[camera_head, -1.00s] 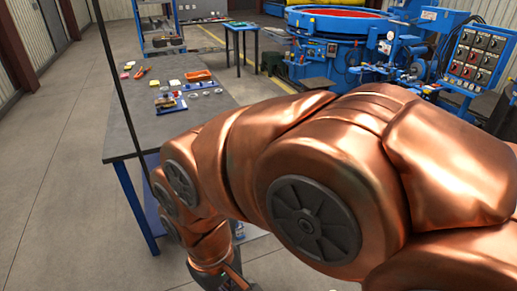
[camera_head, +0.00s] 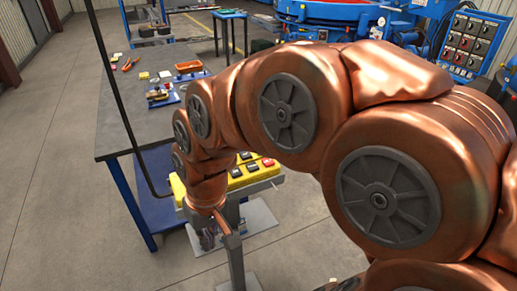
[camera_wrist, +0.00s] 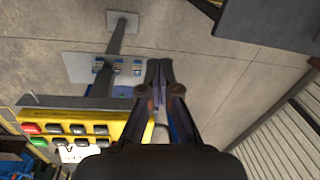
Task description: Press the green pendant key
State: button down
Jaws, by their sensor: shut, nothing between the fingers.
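The yellow pendant (camera_head: 236,184) lies beyond my wrist in the head view, with dark keys and a red key (camera_head: 268,162) at its right end. In the wrist view the pendant (camera_wrist: 110,116) is at the lower left, with rows of dark keys. The green key (camera_wrist: 38,141) is at its left end, beside the red key (camera_wrist: 30,128). My gripper (camera_wrist: 159,66) is shut and empty, its fingertips to the right of the pendant and well away from the green key. In the head view my wrist hides part of the pendant, and the green key cannot be made out.
A grey post (camera_head: 234,262) stands in front of the pendant, with a base plate (camera_head: 258,216) on the floor. A dark-topped workbench (camera_head: 125,105) with small tools is at the left. A control panel (camera_head: 470,42) and blue machinery are at the back right. Floor at the left is clear.

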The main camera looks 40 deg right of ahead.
jog(key=w+d+r+m+t, duration=0.3)
jog(key=w+d+m+t, duration=0.25)
jog(key=w+d, duration=1.15)
jog(key=w+d+r+m+t+h, duration=0.1)
jog(key=d+m, duration=0.1)
jog(key=d, duration=0.7)
jog(key=w+d+m+t+h, duration=0.1)
jog(key=d+m+t+h, duration=0.1)
jog(key=d, duration=0.8)
jog(key=shift+w+d+r+m, duration=0.2)
jog(key=shift+r+m, duration=0.2)
jog(key=shift+m, duration=0.05)
jog(key=shift+f, duration=0.15)
notch_tip(320, 180, down, 8)
jog(key=shift+r+b, duration=0.1)
jog(key=shift+b, duration=0.6)
jog(key=shift+f, duration=0.35)
jog(key=shift+f+b, duration=0.1)
jog(key=shift+b, duration=0.25)
